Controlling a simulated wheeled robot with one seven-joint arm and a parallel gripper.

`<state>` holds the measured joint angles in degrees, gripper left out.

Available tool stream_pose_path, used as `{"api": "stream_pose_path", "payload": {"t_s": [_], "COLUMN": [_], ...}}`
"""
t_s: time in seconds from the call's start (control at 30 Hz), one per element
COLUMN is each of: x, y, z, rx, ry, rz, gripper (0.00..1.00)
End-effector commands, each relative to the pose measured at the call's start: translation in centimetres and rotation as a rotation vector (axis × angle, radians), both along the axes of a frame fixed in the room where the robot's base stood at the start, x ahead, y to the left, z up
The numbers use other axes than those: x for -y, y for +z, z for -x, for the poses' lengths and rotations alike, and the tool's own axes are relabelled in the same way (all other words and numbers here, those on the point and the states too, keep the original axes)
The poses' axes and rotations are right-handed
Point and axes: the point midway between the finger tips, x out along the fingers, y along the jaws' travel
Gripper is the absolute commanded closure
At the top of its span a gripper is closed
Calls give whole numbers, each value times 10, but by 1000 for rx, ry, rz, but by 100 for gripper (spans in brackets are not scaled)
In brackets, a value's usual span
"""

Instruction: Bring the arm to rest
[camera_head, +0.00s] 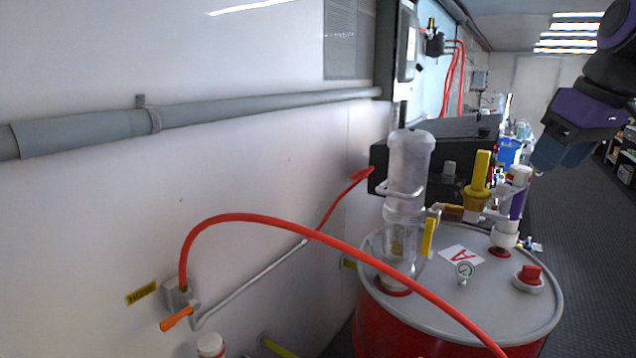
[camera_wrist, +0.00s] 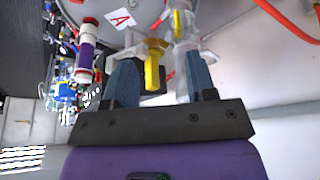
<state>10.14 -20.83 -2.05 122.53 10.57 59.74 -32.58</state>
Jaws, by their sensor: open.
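My arm reaches in from the upper right in the head view. My gripper (camera_head: 545,163) hangs to the right of the drum's fittings, near the white and purple cylinder (camera_head: 518,190). In the wrist view my gripper (camera_wrist: 160,78) has its two blue-grey fingers spread apart, with nothing clasped. A yellow valve handle (camera_wrist: 152,68) shows in the gap between them, beyond the fingers. The same yellow handle (camera_head: 481,172) stands upright in the head view, apart from my gripper.
A red hose (camera_head: 330,240) arches across the front. A pipe (camera_head: 250,108) runs along the left wall. Dark floor (camera_head: 585,240) is clear at right.

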Motion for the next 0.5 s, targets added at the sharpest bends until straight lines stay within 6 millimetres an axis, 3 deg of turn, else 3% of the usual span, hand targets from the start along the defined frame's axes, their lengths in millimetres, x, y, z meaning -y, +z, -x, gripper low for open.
{"api": "stream_pose_path", "payload": {"t_s": [0.1,0.3,0.5], "x": [-20,-40,-48], "y": [-14,-45,-70], "z": [41,100,134], "rx": [17,52,79], "ry": [-68,-187,-266], "rz": [2,-4,-15], "gripper": [49,49,49]}}
